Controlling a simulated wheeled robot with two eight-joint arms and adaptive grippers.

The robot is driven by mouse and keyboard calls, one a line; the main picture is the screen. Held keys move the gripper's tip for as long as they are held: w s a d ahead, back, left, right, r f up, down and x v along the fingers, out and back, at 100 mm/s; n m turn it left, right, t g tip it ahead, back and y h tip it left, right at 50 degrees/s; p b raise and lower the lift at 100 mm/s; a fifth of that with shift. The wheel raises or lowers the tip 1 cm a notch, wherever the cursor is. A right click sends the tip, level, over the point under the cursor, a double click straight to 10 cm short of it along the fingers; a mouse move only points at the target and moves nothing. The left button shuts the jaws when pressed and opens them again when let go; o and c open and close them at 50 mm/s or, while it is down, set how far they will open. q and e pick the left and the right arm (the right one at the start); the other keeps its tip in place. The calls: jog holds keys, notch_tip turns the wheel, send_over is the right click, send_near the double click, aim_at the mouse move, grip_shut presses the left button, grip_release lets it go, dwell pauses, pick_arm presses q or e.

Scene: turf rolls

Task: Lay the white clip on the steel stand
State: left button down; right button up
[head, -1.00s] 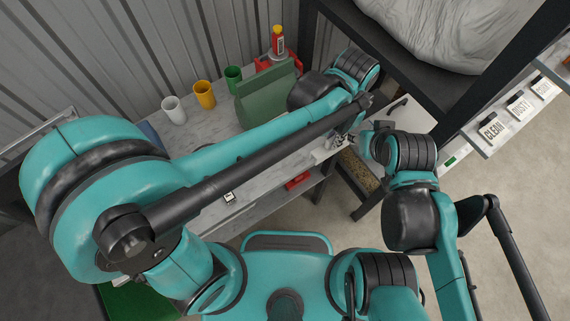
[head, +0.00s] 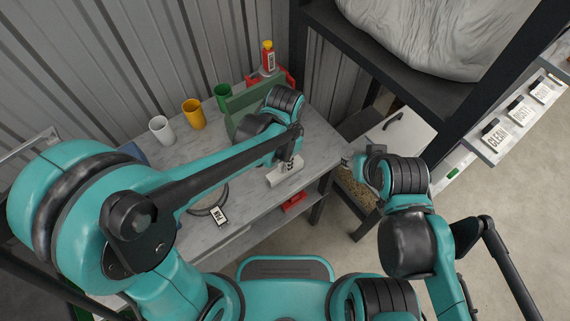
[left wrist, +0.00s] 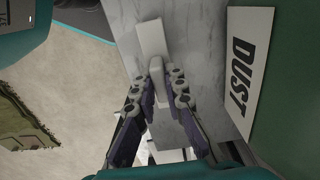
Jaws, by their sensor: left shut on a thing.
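My left gripper (head: 288,163) is shut on the white clip (head: 284,177), held over the right part of the bench. In the left wrist view the fingertips (left wrist: 157,78) close on its raised middle part, and its flat white body (left wrist: 150,38) extends past them. I cannot tell whether it touches the bench top. A grey metal-looking ring (head: 222,190) lies on the bench to the left, partly behind my left arm. I cannot make out for sure whether it is the steel stand. My right gripper (head: 354,162) is beyond the bench's right end; its jaws are unclear.
A white cup (head: 161,130), yellow cup (head: 193,114) and green cup (head: 223,97) stand along the back of the bench (head: 246,205). A green box (head: 243,106) and a red-yellow bottle (head: 267,57) are at its far end. A black-framed shelf (head: 420,75) rises at right.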

pick_arm(q)
jog(key=shift+f, duration=0.3)
jog(key=c, duration=2)
grip_release()
jog(key=shift+f, duration=0.1)
jog(key=o, duration=0.4)
